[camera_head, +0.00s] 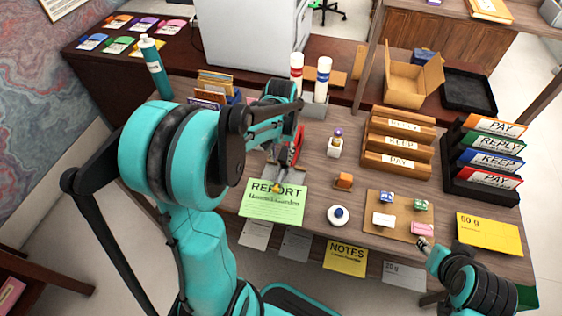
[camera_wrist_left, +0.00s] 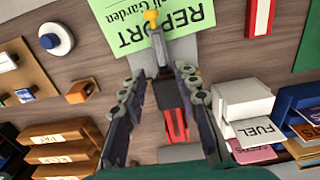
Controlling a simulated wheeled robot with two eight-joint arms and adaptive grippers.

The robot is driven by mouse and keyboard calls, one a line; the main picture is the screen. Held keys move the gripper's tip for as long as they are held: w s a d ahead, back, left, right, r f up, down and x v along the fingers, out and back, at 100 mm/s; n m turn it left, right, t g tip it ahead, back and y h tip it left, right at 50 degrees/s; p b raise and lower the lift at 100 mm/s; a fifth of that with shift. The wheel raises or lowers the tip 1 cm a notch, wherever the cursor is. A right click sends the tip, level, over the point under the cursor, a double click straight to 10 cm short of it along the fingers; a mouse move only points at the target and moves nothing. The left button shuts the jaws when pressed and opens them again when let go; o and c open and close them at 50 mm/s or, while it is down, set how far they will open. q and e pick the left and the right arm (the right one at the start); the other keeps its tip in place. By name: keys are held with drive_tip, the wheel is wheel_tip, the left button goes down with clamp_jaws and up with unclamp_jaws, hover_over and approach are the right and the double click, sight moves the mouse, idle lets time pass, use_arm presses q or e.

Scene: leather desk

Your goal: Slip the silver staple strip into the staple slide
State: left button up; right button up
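A red and dark stapler (camera_head: 298,146) stands on a grey base behind the green REPORT sheet (camera_head: 272,205). In the left wrist view the red part (camera_wrist_left: 177,126) shows between my fingers. A grey slide-like piece with a yellow end (camera_wrist_left: 151,17) extends from it over the sheet. My left gripper (camera_wrist_left: 161,76) is open above the stapler, its fingers apart on either side; in the head view the arm hides part of this. I cannot make out a separate silver staple strip. My right gripper (camera_head: 424,243) is at the desk's front right; its finger opening is unclear.
A board (camera_head: 400,207) with several small blocks lies near my right gripper. A wooden sorter (camera_head: 398,142) and a black file rack (camera_head: 482,170) stand on the right. A round white and blue item (camera_head: 338,215) sits near the front edge.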

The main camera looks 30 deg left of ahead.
use_arm(q)
drive_tip(key=s+d+r+m+t, duration=0.2)
drive_tip(key=s+d+r+t, duration=0.5)
drive_tip(key=s+d+r, duration=0.3)
drive_tip(key=shift+s+d+m+p, duration=0.35)
drive_tip(key=shift+s+m+p, duration=0.05)
drive_tip(key=shift+s, duration=0.45)
